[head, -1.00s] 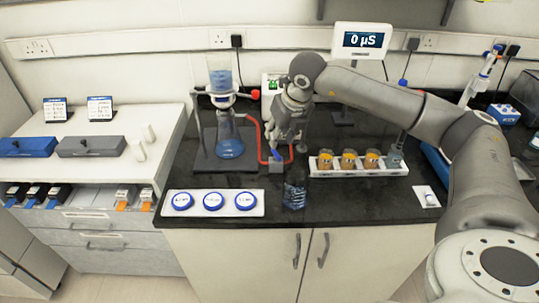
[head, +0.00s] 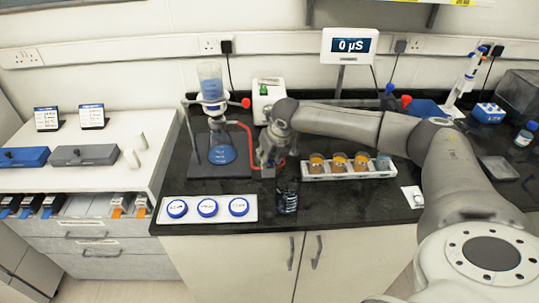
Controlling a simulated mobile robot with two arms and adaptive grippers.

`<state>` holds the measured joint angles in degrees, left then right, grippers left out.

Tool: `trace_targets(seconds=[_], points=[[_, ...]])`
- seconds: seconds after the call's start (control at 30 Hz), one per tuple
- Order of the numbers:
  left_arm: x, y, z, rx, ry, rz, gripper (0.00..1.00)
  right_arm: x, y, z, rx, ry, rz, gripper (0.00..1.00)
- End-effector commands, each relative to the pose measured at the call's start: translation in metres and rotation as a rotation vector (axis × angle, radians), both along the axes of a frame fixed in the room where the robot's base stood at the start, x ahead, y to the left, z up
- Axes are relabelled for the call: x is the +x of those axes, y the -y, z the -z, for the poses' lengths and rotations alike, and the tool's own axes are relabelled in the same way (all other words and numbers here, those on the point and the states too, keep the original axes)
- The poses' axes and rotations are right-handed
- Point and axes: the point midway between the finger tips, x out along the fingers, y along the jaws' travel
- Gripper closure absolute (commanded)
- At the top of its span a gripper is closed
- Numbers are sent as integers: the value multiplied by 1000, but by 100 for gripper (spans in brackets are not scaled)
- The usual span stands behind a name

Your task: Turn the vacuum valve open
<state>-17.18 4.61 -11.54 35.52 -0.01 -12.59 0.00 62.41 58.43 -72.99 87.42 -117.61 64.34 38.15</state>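The vacuum valve is a small grey block (head: 268,173) on the dark bench, in line with the red tubing (head: 247,130) from the filter flask. My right gripper (head: 268,160) points down right over the valve and hides its blue handle. Its fingers are low around the handle's place, but I cannot tell whether they touch or grip it. The filter flask (head: 222,150) with blue liquid stands on a dark stand left of the valve. The white pump box (head: 266,102) with a green switch is behind my gripper. My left gripper is not in view.
A glass with clear liquid (head: 287,198) stands just in front of the valve. A white rack (head: 345,174) of amber-filled jars is close on the right. A white tray (head: 190,215) with blue-lidded dishes lies at the front left. The meter screen (head: 349,45) reads 0 µS.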

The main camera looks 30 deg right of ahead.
Motion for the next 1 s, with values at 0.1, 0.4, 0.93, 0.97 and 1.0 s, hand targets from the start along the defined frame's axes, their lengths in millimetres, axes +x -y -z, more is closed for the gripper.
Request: trace_targets(seconds=[0.1,0.4,0.93,0.97,1.0], points=[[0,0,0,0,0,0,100,0,0,0,0,0,0,68],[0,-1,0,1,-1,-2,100,0,0,0,0,0,0,100],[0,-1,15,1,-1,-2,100,0,2,2,0,2,-97,100],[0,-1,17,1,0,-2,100,0,3,2,0,2,-116,100],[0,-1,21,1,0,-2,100,0,3,3,0,2,-143,100]])
